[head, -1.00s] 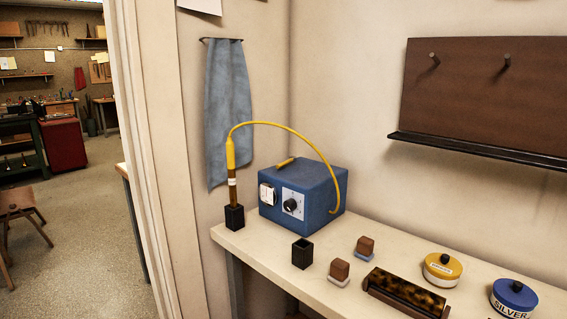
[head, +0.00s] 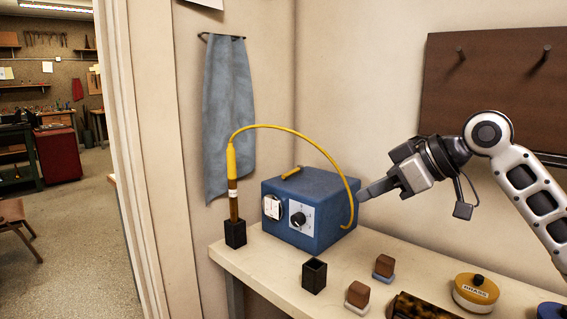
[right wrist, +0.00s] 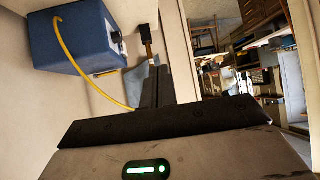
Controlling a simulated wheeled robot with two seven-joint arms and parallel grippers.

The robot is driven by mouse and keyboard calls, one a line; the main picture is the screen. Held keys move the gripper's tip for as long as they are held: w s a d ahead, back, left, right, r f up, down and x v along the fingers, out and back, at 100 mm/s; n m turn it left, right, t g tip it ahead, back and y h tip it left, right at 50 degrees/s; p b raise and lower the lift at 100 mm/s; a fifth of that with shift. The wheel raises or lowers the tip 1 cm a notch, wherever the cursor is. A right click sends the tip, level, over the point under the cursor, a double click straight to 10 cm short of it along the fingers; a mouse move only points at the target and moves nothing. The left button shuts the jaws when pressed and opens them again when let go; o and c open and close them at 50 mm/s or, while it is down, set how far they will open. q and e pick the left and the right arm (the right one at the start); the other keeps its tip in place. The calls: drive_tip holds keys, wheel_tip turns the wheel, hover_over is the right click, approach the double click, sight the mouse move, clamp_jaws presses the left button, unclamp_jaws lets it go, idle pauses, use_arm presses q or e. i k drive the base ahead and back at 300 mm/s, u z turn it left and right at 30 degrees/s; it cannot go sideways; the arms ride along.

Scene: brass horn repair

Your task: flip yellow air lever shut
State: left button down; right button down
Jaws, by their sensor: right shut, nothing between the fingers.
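The yellow air lever (head: 292,172) sits on top of the blue box (head: 318,208), toward its left rear in the head view. It looks like a short bar lying low along the top, slanting up to the right in the picture. My right gripper (head: 362,194) is shut and empty, just right of the box near the yellow hose. My left gripper is not in view.
The yellow hose (head: 305,138) arches from the box's right side to a yellow-handled tool standing in a black holder (head: 235,233). A second black holder (head: 314,276), small blocks and a brass tin (head: 476,292) stand on the bench. A grey cloth (head: 229,120) hangs behind.

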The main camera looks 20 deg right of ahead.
sight(299, 168)
drive_tip(key=i, duration=1.2)
